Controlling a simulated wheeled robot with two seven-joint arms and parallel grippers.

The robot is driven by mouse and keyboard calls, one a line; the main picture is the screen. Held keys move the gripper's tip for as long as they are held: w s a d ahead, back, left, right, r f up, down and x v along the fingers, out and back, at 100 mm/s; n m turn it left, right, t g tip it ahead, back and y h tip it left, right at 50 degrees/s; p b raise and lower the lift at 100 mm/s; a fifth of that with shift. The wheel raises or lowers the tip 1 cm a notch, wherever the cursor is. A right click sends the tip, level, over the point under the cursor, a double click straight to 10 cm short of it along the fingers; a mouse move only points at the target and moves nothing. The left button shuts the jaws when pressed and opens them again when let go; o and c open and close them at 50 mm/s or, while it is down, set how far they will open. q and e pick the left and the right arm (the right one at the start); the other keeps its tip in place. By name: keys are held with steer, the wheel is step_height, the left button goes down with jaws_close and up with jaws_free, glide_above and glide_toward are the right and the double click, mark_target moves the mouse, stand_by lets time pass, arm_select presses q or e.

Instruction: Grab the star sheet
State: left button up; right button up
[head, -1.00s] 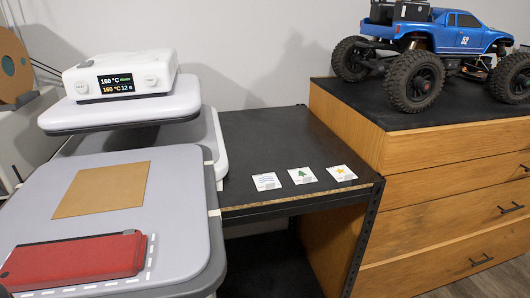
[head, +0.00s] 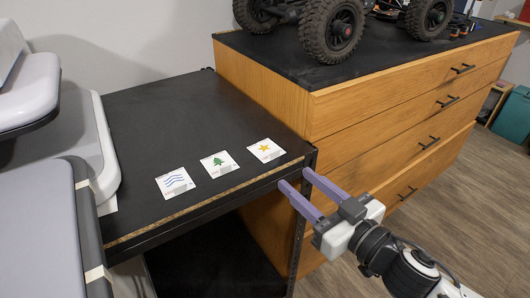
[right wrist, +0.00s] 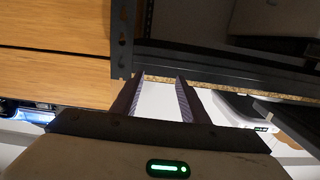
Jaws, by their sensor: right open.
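The star sheet (head: 266,150) is a small white square with a yellow star. It lies flat near the front right corner of the black shelf top (head: 190,105). To its left lie the tree sheet (head: 220,164) and the wave sheet (head: 175,183). My right gripper (head: 293,178) has its purple fingers apart with nothing between them. It is in front of the shelf's front edge, just short of the star sheet and not touching it. In the right wrist view the open fingers (right wrist: 160,78) point at the shelf edge; I cannot make out the sheet there. My left gripper is out of view.
A wooden drawer cabinet (head: 400,125) stands right of the shelf, with a truck on big black tires (head: 331,30) on top. A metal shelf post (head: 299,220) is close to my right gripper. The heat press (head: 95,150) stands at the left.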

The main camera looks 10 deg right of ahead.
mark_target(265, 148)
steer(key=shift+n+y, duration=0.3)
steer(key=shift+y, duration=0.2)
steer(key=w+a+r, duration=0.2)
steer(key=w, duration=0.1)
steer(key=w+r+p, duration=0.1)
steer(key=w, duration=0.1)
steer(key=shift+w+a+r, duration=0.1)
steer(key=shift+a+r, duration=0.15)
steer(key=shift+a, duration=0.15)
steer(key=shift+p+x, duration=0.4)
steer(key=shift+x, duration=2.9)
jaws_close()
